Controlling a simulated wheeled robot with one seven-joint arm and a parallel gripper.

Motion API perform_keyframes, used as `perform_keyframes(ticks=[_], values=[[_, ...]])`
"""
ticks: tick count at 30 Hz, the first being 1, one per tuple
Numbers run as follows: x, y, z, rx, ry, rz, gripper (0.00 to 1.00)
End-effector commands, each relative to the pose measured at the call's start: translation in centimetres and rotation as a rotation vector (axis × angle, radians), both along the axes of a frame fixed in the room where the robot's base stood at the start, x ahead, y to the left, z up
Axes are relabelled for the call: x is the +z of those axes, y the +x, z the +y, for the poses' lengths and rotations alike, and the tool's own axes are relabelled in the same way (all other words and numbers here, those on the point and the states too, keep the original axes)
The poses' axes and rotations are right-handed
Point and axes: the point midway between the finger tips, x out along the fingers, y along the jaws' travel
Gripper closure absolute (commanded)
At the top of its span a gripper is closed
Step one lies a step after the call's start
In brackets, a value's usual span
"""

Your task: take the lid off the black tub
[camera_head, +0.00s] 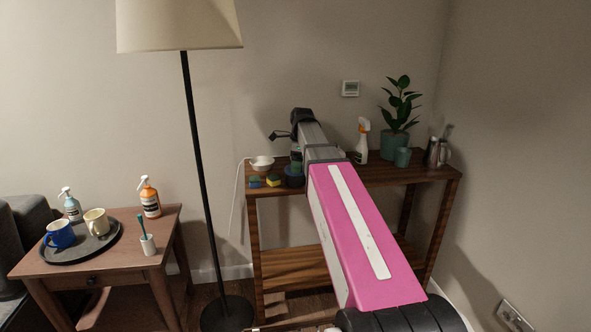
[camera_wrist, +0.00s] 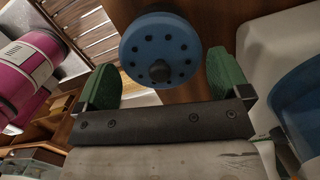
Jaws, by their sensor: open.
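A dark round tub (camera_head: 294,181) stands on the wooden shelf table below my gripper (camera_head: 297,162). In the wrist view a round blue lid-like disc (camera_wrist: 145,33) shows from above, with a ring of dark holes and a dark knob (camera_wrist: 160,71) at its middle. My gripper (camera_wrist: 163,80) is open, with one green finger to the left of the disc and the other to its right. The fingers look apart from the knob. The walls of the tub are hidden under the disc in this view, and the height gap is hard to judge.
On the same shelf table (camera_head: 430,173) are a white bowl (camera_head: 262,163), small sponges (camera_head: 273,181), a spray bottle (camera_head: 361,140), a potted plant (camera_head: 395,145) and metal jugs (camera_head: 443,153). A floor lamp (camera_head: 203,180) stands left. A side table (camera_head: 120,270) holds a tray of mugs.

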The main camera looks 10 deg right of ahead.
Motion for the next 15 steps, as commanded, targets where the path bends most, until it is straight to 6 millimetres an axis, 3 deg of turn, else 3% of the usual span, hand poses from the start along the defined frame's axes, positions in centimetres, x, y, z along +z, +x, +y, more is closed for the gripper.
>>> perform_keyframes(ticks=[8,12,15], values=[[-0.33,0.01,0.04,0.000,0.000,0.000,0.08],[-0.33,0.01,0.03,0.000,0.000,0.000,0.54],[-0.36,-0.01,0.03,0.000,0.000,0.000,0.62]])
